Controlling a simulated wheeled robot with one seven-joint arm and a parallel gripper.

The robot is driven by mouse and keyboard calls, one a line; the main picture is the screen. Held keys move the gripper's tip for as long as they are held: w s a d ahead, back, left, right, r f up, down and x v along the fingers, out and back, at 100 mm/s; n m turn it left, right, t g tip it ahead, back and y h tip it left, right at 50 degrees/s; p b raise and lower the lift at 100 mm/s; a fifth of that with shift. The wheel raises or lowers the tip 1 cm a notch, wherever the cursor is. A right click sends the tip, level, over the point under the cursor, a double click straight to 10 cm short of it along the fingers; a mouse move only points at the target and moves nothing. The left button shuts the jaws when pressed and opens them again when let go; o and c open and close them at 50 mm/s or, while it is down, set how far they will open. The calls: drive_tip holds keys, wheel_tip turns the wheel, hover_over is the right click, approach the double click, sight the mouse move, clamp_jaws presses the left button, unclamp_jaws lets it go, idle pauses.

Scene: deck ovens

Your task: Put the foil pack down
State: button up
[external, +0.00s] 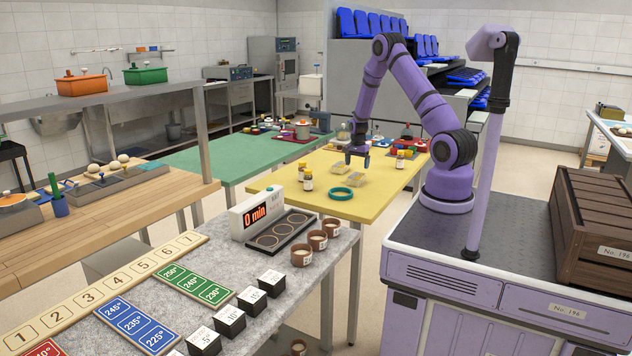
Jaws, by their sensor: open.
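Two small, flat, pale yellowish packs lie on the yellow table. One pack (322,184) is nearer the left, and the other pack (345,170) is a little behind and to its right. Either may be the foil pack; they are too small to tell. My gripper (357,161) points down just above the rear pack and is open. I cannot tell whether its fingers touch that pack or stand around it. No pack shows held up in the air.
The right front of the yellow table is bare. A grey counter with a timer box (256,216) is nearer.

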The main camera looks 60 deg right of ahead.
sight(357, 175)
drive_tip(key=s+a+r+n+t, duration=0.1)
drive_tip(key=s+a+r+n, duration=0.15)
drive_tip(key=a+r, duration=0.55)
drive_tip(key=s+a+r+n+t, duration=0.1)
drive_tip(key=a+r+n, duration=0.2)
drive_tip(key=r, duration=0.8)
drive_tip(key=s+a+r+n+t, duration=0.1)
drive_tip(key=s+a+r+n, duration=0.15)
drive_tip(key=a+r, duration=0.55)
drive_tip(key=s+a+r+n, duration=0.3)
drive_tip(key=s+r, duration=0.1)
drive_tip(key=s, duration=0.3)
drive_tip(key=s+a+r+n+t, duration=0.1)
drive_tip(key=s+a+r+n, duration=0.2)
drive_tip(key=s, duration=0.4)
drive_tip(key=s+a+r+n+t, duration=0.1)
drive_tip(key=s+a+r+n, duration=0.3)
drive_tip(key=s, duration=0.3)
drive_tip(key=shift+s+a+r, duration=0.15)
drive_tip(key=shift+s+r, duration=0.15)
drive_tip(key=shift+r, duration=0.15)
